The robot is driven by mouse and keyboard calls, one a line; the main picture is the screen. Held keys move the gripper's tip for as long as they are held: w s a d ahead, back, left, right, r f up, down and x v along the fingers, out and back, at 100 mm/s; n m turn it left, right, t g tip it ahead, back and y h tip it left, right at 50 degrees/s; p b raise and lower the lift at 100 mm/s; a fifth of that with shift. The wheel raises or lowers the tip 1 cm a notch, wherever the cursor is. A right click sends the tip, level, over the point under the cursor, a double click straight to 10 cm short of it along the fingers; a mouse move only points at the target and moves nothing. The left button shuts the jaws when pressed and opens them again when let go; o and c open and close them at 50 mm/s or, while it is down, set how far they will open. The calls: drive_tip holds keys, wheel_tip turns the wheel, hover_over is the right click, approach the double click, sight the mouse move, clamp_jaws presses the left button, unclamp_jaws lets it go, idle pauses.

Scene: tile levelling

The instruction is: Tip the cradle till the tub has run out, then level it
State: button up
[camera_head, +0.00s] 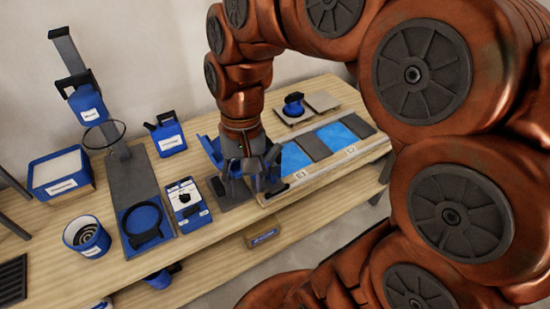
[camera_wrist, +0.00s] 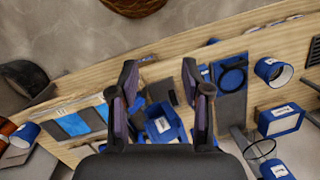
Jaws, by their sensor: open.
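My gripper (camera_head: 247,178) is open above the middle of the bench and hides part of what stands below it. In the wrist view, a blue tub with a white label (camera_wrist: 163,126) shows between the two spread fingers, with dark grey cradle parts (camera_wrist: 160,90) beside it. In the head view, only blue parts of the tub (camera_head: 211,148) and a dark grey base (camera_head: 236,195) show around the gripper. I cannot tell whether a finger touches the cradle, how far the tub is tilted, or what is in it.
Blue and grey tiles (camera_head: 312,146) lie in a tray to the right. To the left stand a control box (camera_head: 187,202), a blue can (camera_head: 170,137), a ring plate (camera_head: 146,222), a tall stand (camera_head: 68,48), a round bucket (camera_head: 87,237) and a white-filled bin (camera_head: 61,173).

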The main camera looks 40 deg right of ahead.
drive_tip(key=w+d+f+m+y+b, duration=0.1)
drive_tip(key=w+d+f+m+b, duration=0.25)
drive_tip(key=w, duration=0.45)
drive_tip(key=m+t+y+b, duration=0.2)
drive_tip(key=m+b, duration=0.7)
drive_tip(key=m, duration=0.2)
hover_over(276, 147)
drive_tip(key=d, duration=0.2)
wheel_tip(276, 147, down, 10)
drive_tip(key=shift+f, duration=0.1)
drive_tip(key=shift+p+x, duration=0.45)
drive_tip(key=shift+x, duration=3.3)
clamp_jaws()
